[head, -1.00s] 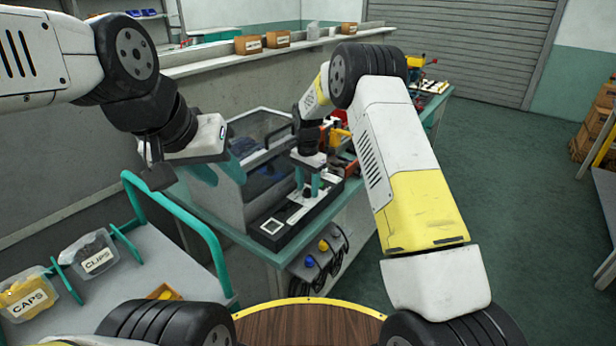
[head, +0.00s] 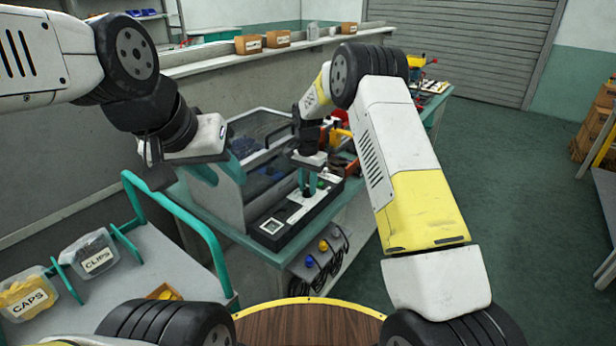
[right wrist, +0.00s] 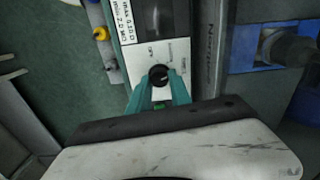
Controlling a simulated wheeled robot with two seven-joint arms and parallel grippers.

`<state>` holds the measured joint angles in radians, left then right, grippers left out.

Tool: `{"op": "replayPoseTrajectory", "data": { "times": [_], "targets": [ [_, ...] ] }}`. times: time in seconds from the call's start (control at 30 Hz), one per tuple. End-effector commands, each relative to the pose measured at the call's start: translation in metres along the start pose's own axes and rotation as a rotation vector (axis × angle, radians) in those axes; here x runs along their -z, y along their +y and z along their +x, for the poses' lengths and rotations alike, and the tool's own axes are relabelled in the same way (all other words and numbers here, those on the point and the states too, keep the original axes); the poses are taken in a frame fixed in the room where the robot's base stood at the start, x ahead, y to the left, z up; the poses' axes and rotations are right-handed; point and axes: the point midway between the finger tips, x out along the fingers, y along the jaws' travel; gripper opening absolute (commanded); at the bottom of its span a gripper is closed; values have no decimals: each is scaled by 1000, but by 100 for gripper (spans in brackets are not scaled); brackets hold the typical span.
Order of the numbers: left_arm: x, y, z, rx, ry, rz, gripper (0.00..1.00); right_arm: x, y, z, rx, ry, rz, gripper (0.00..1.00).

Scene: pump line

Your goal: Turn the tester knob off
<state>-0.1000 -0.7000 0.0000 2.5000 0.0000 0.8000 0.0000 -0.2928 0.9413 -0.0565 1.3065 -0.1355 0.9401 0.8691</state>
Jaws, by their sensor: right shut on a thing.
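The tester (head: 292,215) is a long dark unit with a pale top panel on the teal-edged bench. In the right wrist view its white panel (right wrist: 138,62) carries a round black knob (right wrist: 158,75) with small print around it. My right gripper (right wrist: 160,88) has its teal fingers closed around the knob, one on each side; the knob's pointer is too small to read. In the head view my right gripper (head: 307,188) reaches down onto the tester panel. My left gripper (head: 205,176) hangs at the left, beside the clear-sided case, its fingers partly hidden.
A clear-sided case (head: 240,200) stands left of the tester. Plugs and cables (head: 325,255) hang on the bench front. A cart with a teal rail (head: 190,225) holds bins of caps (head: 25,292) and clips (head: 92,252). The floor to the right is open.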

Motion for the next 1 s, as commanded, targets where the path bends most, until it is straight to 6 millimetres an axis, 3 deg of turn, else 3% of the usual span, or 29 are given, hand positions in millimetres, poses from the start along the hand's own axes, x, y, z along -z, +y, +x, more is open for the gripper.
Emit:
{"op": "replayPoseTrajectory", "data": {
  "times": [1.0],
  "targets": [
    [0, 0, 0, 0, 0, 0, 36, -1, -3, -1, 1, 1, -940, 0]
  ]
}}
